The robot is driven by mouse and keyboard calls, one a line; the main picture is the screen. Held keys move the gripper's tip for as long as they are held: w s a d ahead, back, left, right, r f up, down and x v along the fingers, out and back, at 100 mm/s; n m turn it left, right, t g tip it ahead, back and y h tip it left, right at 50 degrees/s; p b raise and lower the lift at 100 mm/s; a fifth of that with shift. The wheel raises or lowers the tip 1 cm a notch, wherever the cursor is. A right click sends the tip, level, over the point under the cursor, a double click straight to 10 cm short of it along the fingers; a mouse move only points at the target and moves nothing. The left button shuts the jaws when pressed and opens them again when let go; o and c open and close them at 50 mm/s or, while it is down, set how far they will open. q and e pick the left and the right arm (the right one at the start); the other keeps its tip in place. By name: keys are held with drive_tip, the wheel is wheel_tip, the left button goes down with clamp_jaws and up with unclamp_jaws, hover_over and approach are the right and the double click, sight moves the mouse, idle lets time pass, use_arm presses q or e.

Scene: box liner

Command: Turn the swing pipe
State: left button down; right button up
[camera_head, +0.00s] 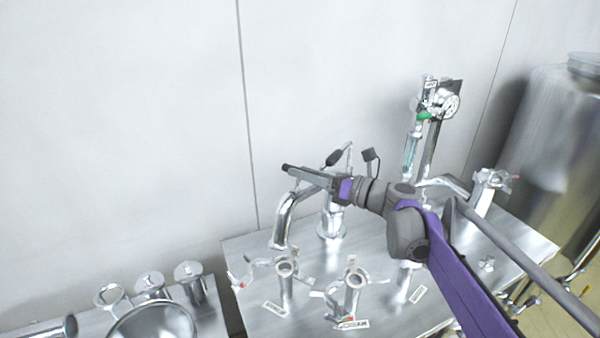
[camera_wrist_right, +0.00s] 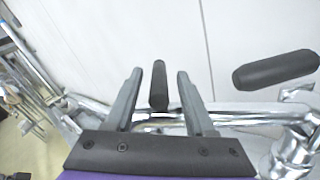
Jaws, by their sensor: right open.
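The swing pipe (camera_head: 281,222) is a shiny bent metal tube above the steel table, its outlet end pointing down. My right gripper (camera_head: 300,172) is at the top of its bend and hides part of it. In the right wrist view the fingers of my right gripper (camera_wrist_right: 158,85) are apart. A black handle (camera_wrist_right: 159,84) stands between them, with a gap on each side. The chrome pipe (camera_wrist_right: 240,112) runs crosswise behind the fingers. A second black handle (camera_wrist_right: 275,70) is to the right of the fingers; it also shows in the head view (camera_head: 334,157). My left gripper is out of view.
Open pipe stubs (camera_head: 286,270) with labels and small valves stand on the steel table (camera_head: 255,243). A pressure gauge (camera_head: 449,106) is at the back right, near a large steel tank (camera_head: 550,130). A plain wall (camera_head: 130,120) is behind.

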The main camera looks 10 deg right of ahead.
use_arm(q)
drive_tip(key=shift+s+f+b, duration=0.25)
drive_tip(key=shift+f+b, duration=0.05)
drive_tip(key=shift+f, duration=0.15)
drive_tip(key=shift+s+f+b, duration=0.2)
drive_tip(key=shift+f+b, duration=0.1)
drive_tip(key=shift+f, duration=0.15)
use_arm(e)
drive_tip(key=v, duration=0.9)
drive_tip(key=shift+s, duration=0.15)
drive_tip(key=shift+d, duration=0.1)
